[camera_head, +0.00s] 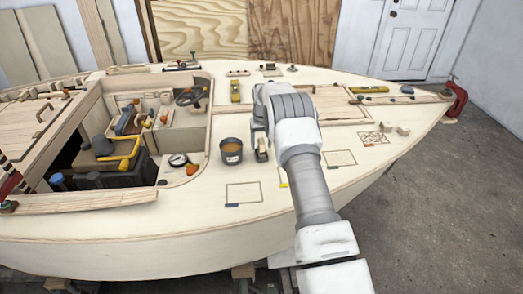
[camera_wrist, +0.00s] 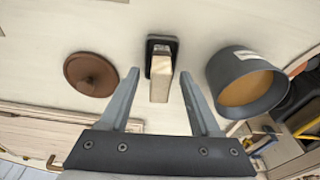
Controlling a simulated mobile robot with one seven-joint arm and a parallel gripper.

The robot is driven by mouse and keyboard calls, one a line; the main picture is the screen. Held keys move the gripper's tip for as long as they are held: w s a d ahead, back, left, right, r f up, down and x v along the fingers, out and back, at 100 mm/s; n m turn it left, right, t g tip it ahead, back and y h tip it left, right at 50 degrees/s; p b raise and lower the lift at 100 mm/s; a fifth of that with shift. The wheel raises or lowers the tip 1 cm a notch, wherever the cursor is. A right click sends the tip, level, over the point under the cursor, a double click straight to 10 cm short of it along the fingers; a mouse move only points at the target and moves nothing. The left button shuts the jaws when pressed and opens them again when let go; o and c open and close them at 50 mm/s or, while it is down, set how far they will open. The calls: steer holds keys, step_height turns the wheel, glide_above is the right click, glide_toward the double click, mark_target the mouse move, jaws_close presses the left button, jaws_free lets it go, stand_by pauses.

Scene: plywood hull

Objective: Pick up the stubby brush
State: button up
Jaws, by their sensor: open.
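The stubby brush, with a pale wooden handle and a dark base, stands on the plywood deck; it shows in the wrist view (camera_wrist: 160,66) and in the head view (camera_head: 261,150). My gripper (camera_wrist: 160,73) is open, and in the wrist view its two fingertips lie one on each side of the handle. I see gaps between the handle and both fingers. I cannot tell how far above the deck the tips are. In the head view my gripper (camera_head: 260,130) is partly hidden by my arm, just above the brush.
A dark grey pot with brown contents (camera_head: 231,151) stands close left of the brush; it is at the right in the wrist view (camera_wrist: 246,84). A brown disc (camera_wrist: 91,75) lies on the other side. The deck (camera_head: 190,222) in front is mostly clear. An open cockpit lies farther left.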

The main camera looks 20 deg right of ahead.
mark_target(261, 140)
jaws_close()
steer(key=shift+r, duration=0.1)
stand_by(0.3)
step_height(261, 140, up, 4)
steer(key=shift+r, duration=0.15)
steer(key=s+d+r, duration=0.6)
steer(key=s+d, duration=0.1)
steer(key=d, duration=0.2)
steer(key=shift+s+r+b, duration=0.25)
steer(key=shift+r+b, duration=0.05)
steer(key=shift+b, duration=0.05)
